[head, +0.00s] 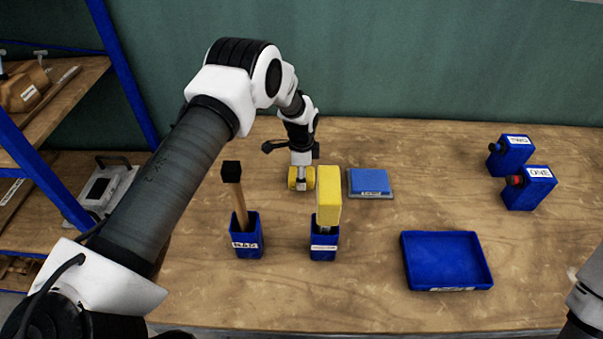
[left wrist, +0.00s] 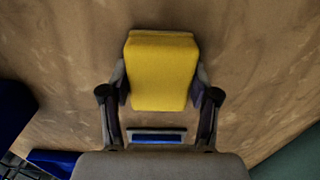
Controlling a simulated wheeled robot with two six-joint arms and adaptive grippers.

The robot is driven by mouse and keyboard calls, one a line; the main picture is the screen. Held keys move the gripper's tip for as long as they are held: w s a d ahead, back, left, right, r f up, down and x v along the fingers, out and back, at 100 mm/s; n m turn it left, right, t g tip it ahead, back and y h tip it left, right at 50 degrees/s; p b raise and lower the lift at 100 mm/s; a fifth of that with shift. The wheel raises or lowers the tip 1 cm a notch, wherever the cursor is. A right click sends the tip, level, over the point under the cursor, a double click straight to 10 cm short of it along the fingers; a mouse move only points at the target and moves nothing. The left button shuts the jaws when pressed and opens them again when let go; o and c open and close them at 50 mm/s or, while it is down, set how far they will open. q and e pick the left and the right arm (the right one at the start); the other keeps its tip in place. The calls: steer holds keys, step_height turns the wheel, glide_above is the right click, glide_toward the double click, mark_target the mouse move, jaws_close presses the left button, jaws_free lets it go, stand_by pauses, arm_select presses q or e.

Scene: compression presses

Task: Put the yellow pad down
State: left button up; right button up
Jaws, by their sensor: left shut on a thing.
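My left gripper (head: 301,172) is shut on a yellow pad (head: 293,184), low over the back middle of the wooden table. In the left wrist view the yellow pad (left wrist: 162,72) sits between the two fingers (left wrist: 162,92), with a finger on each side. The pad is close to the tabletop; I cannot tell whether it touches. Only its edges show in the head view, the rest being behind the gripper. My right gripper is out of view.
A blue pad on a grey plate (head: 370,183) lies just right of the gripper. In front stand a blue holder with a hammer (head: 246,240) and one with a yellow-headed tool (head: 328,190).

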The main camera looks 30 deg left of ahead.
arm_select(q)
steer(key=shift+f, duration=0.1)
steer(key=o, duration=1.2)
step_height(320, 180, up, 12)
steer(key=b, duration=0.3)
steer(key=shift+b, duration=0.3)
